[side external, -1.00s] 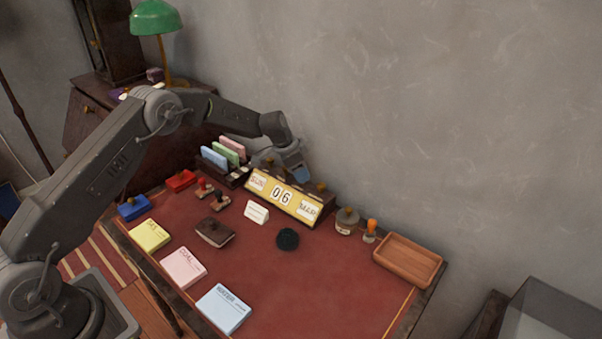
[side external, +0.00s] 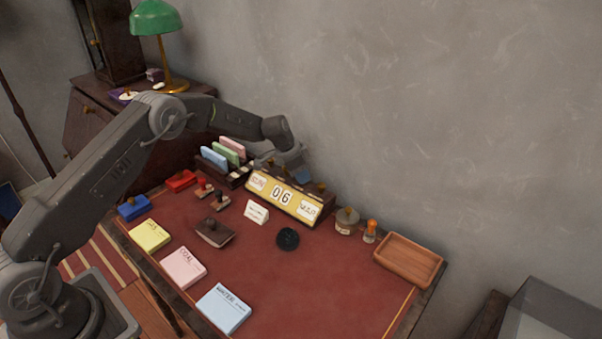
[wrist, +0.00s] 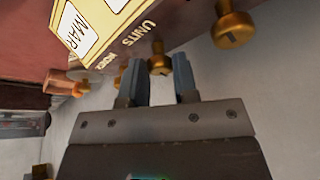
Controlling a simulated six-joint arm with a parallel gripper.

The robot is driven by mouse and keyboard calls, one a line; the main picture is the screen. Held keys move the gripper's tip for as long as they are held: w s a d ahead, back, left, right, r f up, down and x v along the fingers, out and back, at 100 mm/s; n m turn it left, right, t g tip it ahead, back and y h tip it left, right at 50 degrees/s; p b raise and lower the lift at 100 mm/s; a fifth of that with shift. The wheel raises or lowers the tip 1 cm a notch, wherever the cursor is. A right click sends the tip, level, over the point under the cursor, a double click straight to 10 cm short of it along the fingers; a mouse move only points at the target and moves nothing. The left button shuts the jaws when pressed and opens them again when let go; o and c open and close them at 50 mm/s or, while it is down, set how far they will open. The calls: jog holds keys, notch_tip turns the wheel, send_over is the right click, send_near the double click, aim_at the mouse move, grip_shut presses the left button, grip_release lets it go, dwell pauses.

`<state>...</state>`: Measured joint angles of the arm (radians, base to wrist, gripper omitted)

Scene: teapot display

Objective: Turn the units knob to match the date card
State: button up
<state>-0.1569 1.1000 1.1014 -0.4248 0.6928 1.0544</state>
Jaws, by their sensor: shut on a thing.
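The yellow calendar block (side external: 284,197) stands at the back of the red desk top and shows the digits 06 between two white panels. A small white tent card (side external: 256,212) stands in front of it; its writing is too small to read. My gripper (side external: 292,166) is behind the block's top. In the wrist view, my gripper (wrist: 168,72) has its two blue-grey fingers around the brass units knob (wrist: 157,50), beside the UNITS label. The fingers partly hide the knob. A panel reading MAR (wrist: 78,22) also shows there.
Other brass knobs flank my fingers, one on the right (wrist: 232,28) and one on the left (wrist: 78,80). A card rack (side external: 225,160) stands left of the block. Stamps (side external: 346,220) and a wooden tray (side external: 408,260) are to the right.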

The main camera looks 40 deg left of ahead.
jog(key=shift+n, duration=0.3)
jog(key=n+y, duration=0.1)
jog(key=n, duration=0.1)
jog(key=n+y, duration=0.1)
jog(key=n, duration=0.1)
jog(key=shift+d+n+t, duration=0.15)
jog(key=shift+n+t, duration=0.25)
jog(key=n+y, duration=0.1)
jog(key=n, duration=0.2)
jog(key=n+y, duration=0.1)
jog(key=n, duration=0.2)
jog(key=shift+d+y, duration=0.15)
jog(key=shift+y, duration=0.15)
jog(key=n+g+y, duration=0.1)
jog(key=n, duration=0.2)
jog(key=n+g, duration=0.1)
jog(key=n, duration=0.2)
jog(key=shift+w+d+n+y, duration=0.1)
jog(key=shift+n+y, duration=0.3)
jog(key=n+g, duration=0.1)
jog(key=n, duration=0.3)
jog(key=shift+w+n+g+y, duration=0.1)
jog(key=shift+n+g+y, duration=0.3)
jog(key=shift+d+n, duration=0.1)
jog(key=shift+n, duration=0.4)
jog(key=o, duration=0.9)
jog(key=shift+r, duration=0.1)
